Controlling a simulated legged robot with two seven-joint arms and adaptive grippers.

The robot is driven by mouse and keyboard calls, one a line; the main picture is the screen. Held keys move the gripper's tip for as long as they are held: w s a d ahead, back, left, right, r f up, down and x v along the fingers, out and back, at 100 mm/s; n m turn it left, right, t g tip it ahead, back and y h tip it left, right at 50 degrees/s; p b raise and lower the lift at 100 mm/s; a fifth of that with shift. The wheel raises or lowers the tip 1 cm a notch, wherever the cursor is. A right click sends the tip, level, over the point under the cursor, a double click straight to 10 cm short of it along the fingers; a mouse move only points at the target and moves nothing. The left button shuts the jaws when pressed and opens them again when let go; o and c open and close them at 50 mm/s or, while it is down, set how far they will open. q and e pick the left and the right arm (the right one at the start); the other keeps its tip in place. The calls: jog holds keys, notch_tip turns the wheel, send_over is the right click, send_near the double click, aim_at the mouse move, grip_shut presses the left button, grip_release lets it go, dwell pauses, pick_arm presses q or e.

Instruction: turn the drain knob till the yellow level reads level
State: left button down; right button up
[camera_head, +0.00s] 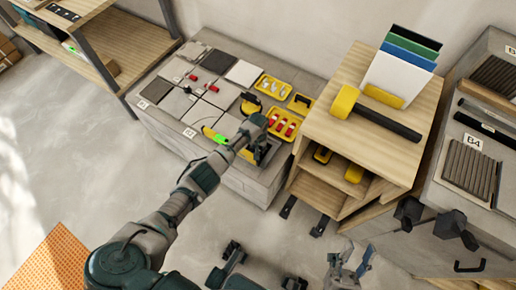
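The yellow level (209,132), with a bright green patch, lies on the pale tiles of the grey bench, just left of my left gripper. My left gripper (261,141) is over the front right part of this bench, seen from behind. Its own wrist hides its fingertips, so I cannot tell whether they touch anything. A dark and yellow piece shows partly beneath it. I cannot make out the drain knob clearly. My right gripper (351,256) is low in the picture, over the floor, apart from the bench. Its fingers look spread and empty.
The grey bench (160,120) also carries yellow trays (272,87) with small parts and red pieces. A wooden cabinet (345,140) with a yellow-headed mallet (345,101) stands close to its right. A grey bench with dark panels (468,167) is farther right. Floor is clear at left.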

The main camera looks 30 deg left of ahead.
pick_arm(q)
jog(key=shift+m, duration=0.3)
jog(key=c, duration=1.1)
grip_release()
jog(key=shift+o, duration=0.2)
jog(key=shift+r, duration=0.3)
notch_tip(320, 180, up, 11)
jog(key=shift+w, duration=0.1)
